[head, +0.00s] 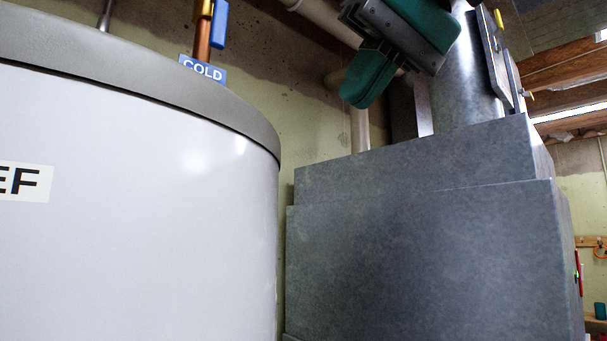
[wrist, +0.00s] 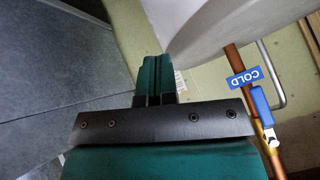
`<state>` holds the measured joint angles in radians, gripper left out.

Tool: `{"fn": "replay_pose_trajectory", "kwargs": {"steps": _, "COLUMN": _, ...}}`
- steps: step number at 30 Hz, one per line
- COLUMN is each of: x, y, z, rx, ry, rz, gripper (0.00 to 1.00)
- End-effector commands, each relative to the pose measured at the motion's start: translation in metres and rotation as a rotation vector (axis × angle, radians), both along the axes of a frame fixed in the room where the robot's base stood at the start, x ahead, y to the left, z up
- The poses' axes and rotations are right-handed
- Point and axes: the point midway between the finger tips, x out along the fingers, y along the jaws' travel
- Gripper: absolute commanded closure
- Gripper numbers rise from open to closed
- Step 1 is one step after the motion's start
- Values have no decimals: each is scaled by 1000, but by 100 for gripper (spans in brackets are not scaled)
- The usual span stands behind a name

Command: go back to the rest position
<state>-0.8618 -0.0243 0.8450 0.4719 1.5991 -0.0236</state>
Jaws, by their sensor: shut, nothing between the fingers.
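My gripper (head: 355,95) hangs at the top of the head view, in front of the wall and the grey metal duct. Its teal fingers point down and to the left. In the wrist view, the gripper (wrist: 156,62) shows its two teal fingers side by side and closed, with nothing held. The blue valve handle (head: 220,25) on the copper pipe is to the left of my gripper, apart from it. The same blue handle (wrist: 262,105) is right of the fingers in the wrist view.
A white tank (head: 150,210) with a grey rim fills the left. A large grey metal cabinet (head: 420,260) stands on the right, below my gripper. A blue COLD tag (head: 203,69) hangs by the copper pipe. A narrow gap separates tank and cabinet.

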Motion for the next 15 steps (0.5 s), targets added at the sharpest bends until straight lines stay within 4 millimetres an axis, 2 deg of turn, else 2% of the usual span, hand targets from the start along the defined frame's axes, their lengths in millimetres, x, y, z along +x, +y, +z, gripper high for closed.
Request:
{"fn": "replay_pose_trajectory", "kwargs": {"steps": 5, "x": 42, "y": -13, "z": -74, "rx": -197, "ry": -21, "rz": -9, "gripper": 100}}
{"fn": "replay_pose_trajectory", "kwargs": {"steps": 8, "x": 58, "y": -26, "z": -130, "rx": -295, "ry": -12, "rz": 17, "gripper": 100}}
{"fn": "replay_pose_trajectory", "kwargs": {"steps": 9, "x": 61, "y": -32, "z": -154, "rx": -327, "ry": 0, "rz": 32, "gripper": 100}}
{"fn": "replay_pose_trajectory", "kwargs": {"steps": 11, "x": 61, "y": -41, "z": -190, "rx": -364, "ry": 22, "rz": 61, "gripper": 100}}
{"fn": "replay_pose_trajectory", "kwargs": {"steps": 12, "x": 59, "y": -48, "z": -216, "rx": -382, "ry": 43, "rz": 81, "gripper": 100}}
{"fn": "replay_pose_trajectory", "kwargs": {"steps": 14, "x": 51, "y": -58, "z": -254, "rx": -398, "ry": 78, "rz": 114, "gripper": 100}}
{"fn": "replay_pose_trajectory", "kwargs": {"steps": 15, "x": 43, "y": -65, "z": -279, "rx": -401, "ry": 106, "rz": 135, "gripper": 100}}
